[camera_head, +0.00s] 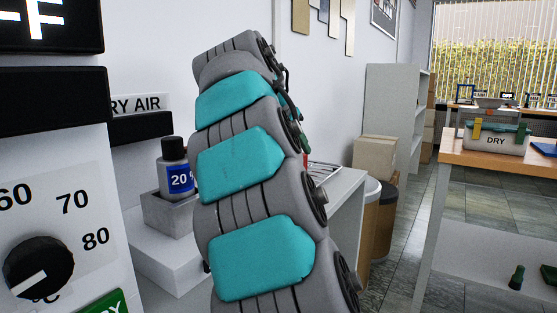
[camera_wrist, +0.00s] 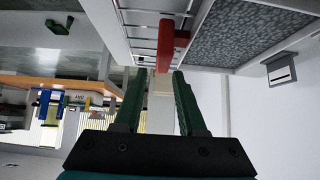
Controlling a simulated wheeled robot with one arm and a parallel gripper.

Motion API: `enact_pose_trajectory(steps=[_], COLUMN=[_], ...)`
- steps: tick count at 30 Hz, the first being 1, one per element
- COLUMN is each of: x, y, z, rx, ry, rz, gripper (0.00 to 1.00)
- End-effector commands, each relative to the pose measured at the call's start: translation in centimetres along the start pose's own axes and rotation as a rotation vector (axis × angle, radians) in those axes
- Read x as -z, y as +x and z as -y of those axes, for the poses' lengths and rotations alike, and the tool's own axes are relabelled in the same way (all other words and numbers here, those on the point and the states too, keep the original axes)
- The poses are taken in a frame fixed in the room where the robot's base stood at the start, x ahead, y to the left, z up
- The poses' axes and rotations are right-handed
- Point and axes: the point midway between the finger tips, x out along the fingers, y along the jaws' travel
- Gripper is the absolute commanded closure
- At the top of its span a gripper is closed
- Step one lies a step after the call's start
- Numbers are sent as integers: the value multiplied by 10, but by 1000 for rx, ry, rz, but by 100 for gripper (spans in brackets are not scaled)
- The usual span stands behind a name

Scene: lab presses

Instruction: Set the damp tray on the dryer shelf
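In the wrist view my gripper (camera_wrist: 158,72) has two green fingers standing apart with nothing clearly between them. A red handle-like bar (camera_wrist: 173,45) lies just beyond the fingertips; I cannot tell whether they touch it. Beside it is a light-framed tray-like thing (camera_wrist: 245,30) with a grey speckled surface, and pale metal bars lie on its other side. In the head view a metallic tray or rack edge (camera_head: 324,172) shows behind my arm, on a white surface. My gripper is hidden there. I cannot tell which surface is the dryer shelf.
A panel with a black temperature dial (camera_head: 38,266) stands close at left. A labelled bottle (camera_head: 177,167) sits in a grey holder (camera_head: 168,212). Bins (camera_head: 383,222), a cardboard box (camera_head: 375,157) and a tall shelf (camera_head: 394,110) stand behind. A box marked DRY (camera_head: 495,140) sits on the right table.

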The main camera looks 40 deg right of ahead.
Motion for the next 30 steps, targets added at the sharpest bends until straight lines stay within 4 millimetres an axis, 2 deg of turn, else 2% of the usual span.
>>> enact_pose_trajectory(steps=[3, 10, 18, 25, 26, 30], x=[-1, -4, -8, -8, -8, -8], y=[13, 30, 66, 70, 70, 70], z=[0, 1, 3, 3, 3, 3], rx=[-1, -2, -1, 0, 0, 0], ry=[-1, -1, 0, 0, 0, 0], rz=[1, 0, 0, -1, -1, -1], gripper=[60, 60, 60, 60, 61, 77])
